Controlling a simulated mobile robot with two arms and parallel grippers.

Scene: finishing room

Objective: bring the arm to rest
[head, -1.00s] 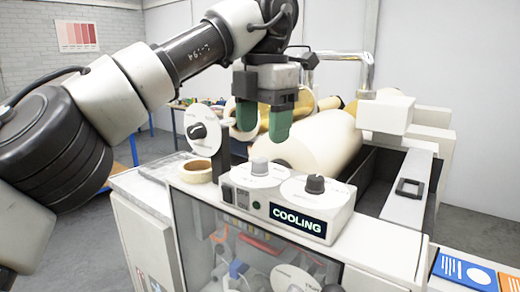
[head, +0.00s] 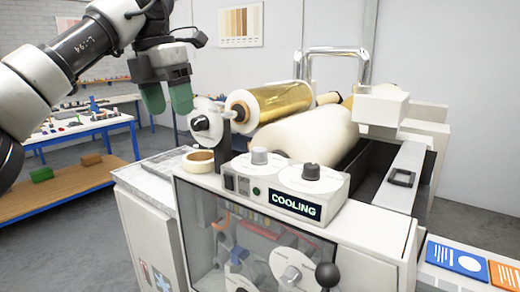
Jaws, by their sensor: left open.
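My left arm comes in from the upper left in the head view. Its gripper (head: 167,98) points down with two green fingertips apart and nothing between them. It hangs in the air at the upper left, to the left of the machine's gold foil roll (head: 270,100) and, in the picture, just above and left of a round dial on a stand (head: 201,123). The white machine's control box (head: 290,184) has two knobs and a display reading COOLING. My right gripper is not in view.
A tape roll (head: 199,160) lies on the machine's left top. A large cream roller (head: 310,135) lies behind the control box. A black ball-topped lever (head: 328,275) stands in front. Blue-framed tables (head: 85,128) stand at the back left. Blue and orange booklets (head: 458,258) lie at the right.

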